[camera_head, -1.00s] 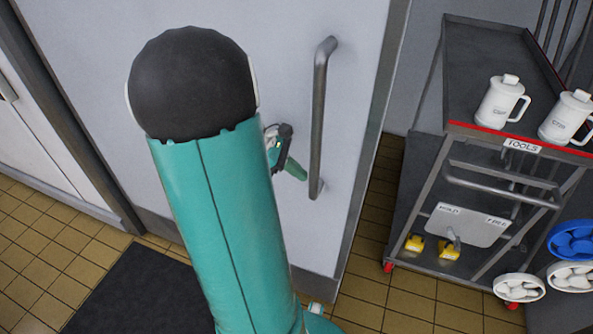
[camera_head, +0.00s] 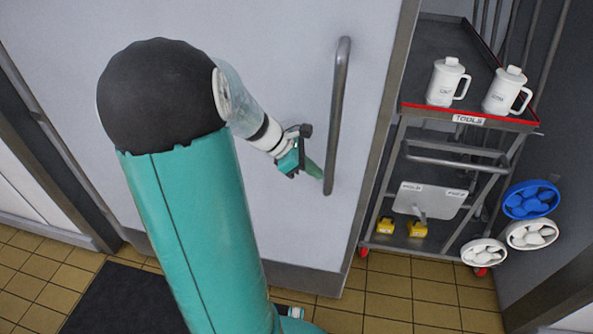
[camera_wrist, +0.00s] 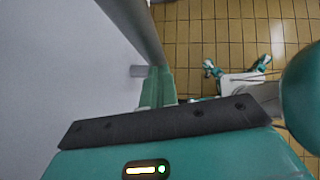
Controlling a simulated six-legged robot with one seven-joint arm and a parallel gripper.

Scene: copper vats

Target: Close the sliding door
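The sliding door (camera_head: 250,50) is a large pale grey panel with a darker edge on its right. Its upright metal bar handle (camera_head: 338,110) is near that edge. My gripper (camera_head: 318,172) is at the lower end of the handle, on its left side, with green fingertips close to the bar. In the wrist view the handle (camera_wrist: 133,22) runs down to the green fingers (camera_wrist: 158,86), with its lower mount (camera_wrist: 139,71) beside them. Whether the fingers grip or only touch the bar is unclear. The finger gap is hidden.
A dark tool cart (camera_head: 440,170) with white mugs (camera_head: 447,82) stands right of the door edge. Blue and white hand wheels (camera_head: 530,200) are on the right wall. A dark mat (camera_head: 125,300) lies on the tiled floor (camera_head: 390,300).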

